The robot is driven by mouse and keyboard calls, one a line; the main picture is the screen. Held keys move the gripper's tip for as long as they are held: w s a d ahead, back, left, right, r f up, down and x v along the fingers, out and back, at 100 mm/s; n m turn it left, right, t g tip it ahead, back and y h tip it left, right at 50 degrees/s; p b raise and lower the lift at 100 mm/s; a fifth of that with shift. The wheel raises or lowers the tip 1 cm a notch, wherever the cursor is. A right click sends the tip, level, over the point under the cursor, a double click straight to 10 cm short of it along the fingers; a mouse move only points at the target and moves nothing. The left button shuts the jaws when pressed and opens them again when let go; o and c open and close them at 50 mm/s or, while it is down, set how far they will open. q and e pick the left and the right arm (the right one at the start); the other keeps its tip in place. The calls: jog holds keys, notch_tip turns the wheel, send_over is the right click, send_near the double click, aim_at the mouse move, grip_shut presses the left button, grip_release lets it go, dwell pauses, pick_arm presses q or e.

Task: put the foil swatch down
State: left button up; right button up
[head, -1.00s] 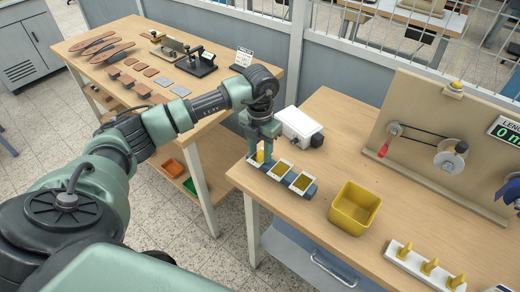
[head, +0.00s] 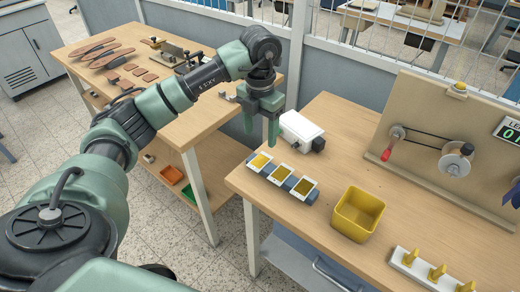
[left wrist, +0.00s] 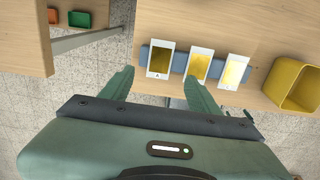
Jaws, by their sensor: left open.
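Three foil swatches, gold patches on white cards, lie in a row on a blue-grey rack at the near left edge of the right-hand table: left swatch (head: 261,162), middle swatch (head: 282,173) and right swatch (head: 303,188). The left wrist view also shows the left swatch (left wrist: 160,60), the middle one (left wrist: 198,64) and the right one (left wrist: 234,71). My left gripper (head: 260,136) is open and empty, raised above the rack near its left end, apart from the swatches. Its spread fingers (left wrist: 158,88) frame the lower part of the left wrist view. My right gripper is out of view.
A white box (head: 301,131) stands just behind the rack. A yellow bin (head: 357,214) is to its right, with a white rack of yellow pegs (head: 430,270) beyond. A gap of floor separates this table from the left table (head: 212,120).

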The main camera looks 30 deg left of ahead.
pick_arm(q)
jog(key=shift+r, duration=1.65)
